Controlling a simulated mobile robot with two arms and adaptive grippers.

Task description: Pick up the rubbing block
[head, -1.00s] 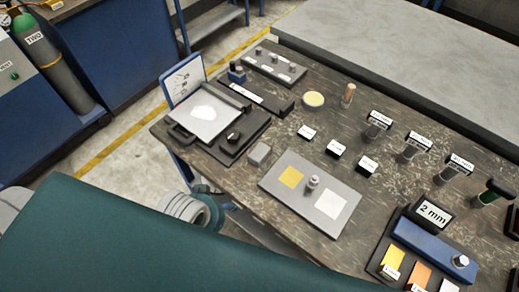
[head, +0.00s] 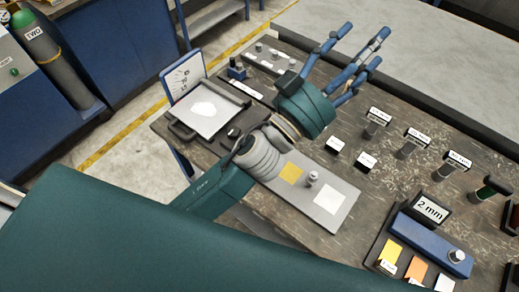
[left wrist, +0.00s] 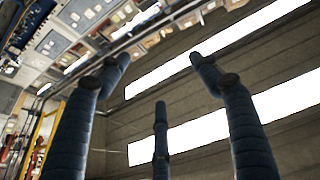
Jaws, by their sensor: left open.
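My left gripper (head: 345,62) is raised over the back of the bench, its blue fingers spread apart and empty, pointing up and away. In the left wrist view its open fingers (left wrist: 160,85) frame only ceiling, lights and wall. No block shows clearly as the rubbing block now. A small grey block, seen earlier left of the grey plate (head: 300,203), is hidden behind my left forearm. The plate carries a yellow square (head: 291,172), a white square (head: 331,199) and a small metal knob (head: 312,178). My right gripper is not in view.
A black device with a white-topped plate (head: 207,112) stands at the left. Labelled posts (head: 404,148) and small label blocks (head: 366,161) stand to the right. A blue device with a 2 mm sign (head: 431,212) and colour swatches (head: 391,256) are front right.

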